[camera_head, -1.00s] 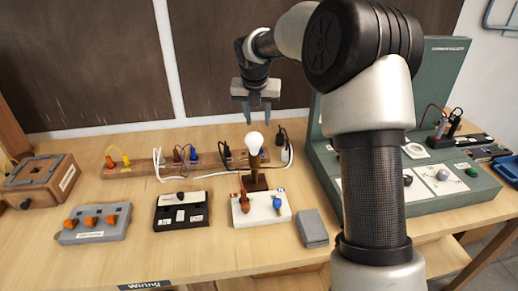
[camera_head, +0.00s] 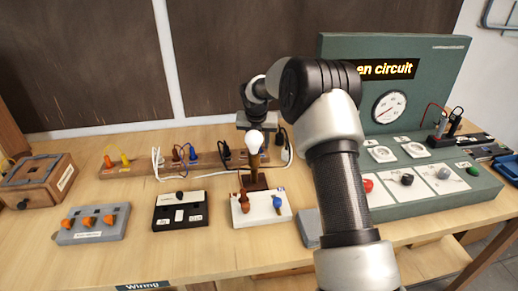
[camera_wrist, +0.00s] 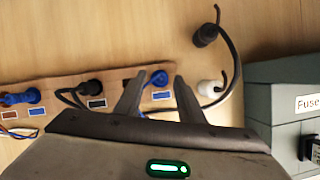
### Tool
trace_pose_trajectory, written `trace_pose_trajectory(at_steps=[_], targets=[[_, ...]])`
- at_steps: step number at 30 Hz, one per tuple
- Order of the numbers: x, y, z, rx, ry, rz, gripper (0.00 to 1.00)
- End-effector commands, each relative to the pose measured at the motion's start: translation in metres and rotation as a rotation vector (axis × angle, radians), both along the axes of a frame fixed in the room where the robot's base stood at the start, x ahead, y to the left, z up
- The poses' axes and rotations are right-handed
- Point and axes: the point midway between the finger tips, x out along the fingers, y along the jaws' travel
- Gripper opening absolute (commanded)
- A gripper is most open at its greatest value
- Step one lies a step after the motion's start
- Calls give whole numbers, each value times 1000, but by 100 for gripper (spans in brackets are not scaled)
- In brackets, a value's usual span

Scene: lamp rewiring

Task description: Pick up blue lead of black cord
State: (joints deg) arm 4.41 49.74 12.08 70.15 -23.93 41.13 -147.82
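The black cord's blue lead (camera_wrist: 160,79) shows as a blue plug on the wooden lead rack (camera_wrist: 70,74) in the wrist view, above a blue label. The cord's black plug (camera_wrist: 90,88) sits to its left on the rack; it shows in the head view too (camera_head: 225,151). My gripper (camera_wrist: 162,86) is open, its two fingers on either side of the blue plug in the picture. I cannot tell whether they touch it. In the head view my gripper (camera_head: 252,120) is low behind the lamp bulb (camera_head: 254,140), which hides the fingertips and blue lead.
The lamp on its white terminal base (camera_head: 262,208) stands in front of the rack. The cord's mains plug (camera_wrist: 205,36) and a white plug (camera_wrist: 210,87) lie right of my fingers. The green tester (camera_head: 400,205) is at the right.

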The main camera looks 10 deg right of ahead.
Motion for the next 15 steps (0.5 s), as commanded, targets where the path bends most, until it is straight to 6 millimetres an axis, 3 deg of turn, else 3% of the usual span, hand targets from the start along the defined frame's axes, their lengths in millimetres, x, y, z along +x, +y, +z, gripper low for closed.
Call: trace_pose_trajectory(at_steps=[3, 11, 15], targets=[[4, -2, -11, -1, 0, 0, 35], [5, -2, -13, -1, 0, 0, 35], [5, -2, -13, -1, 0, 0, 14]])
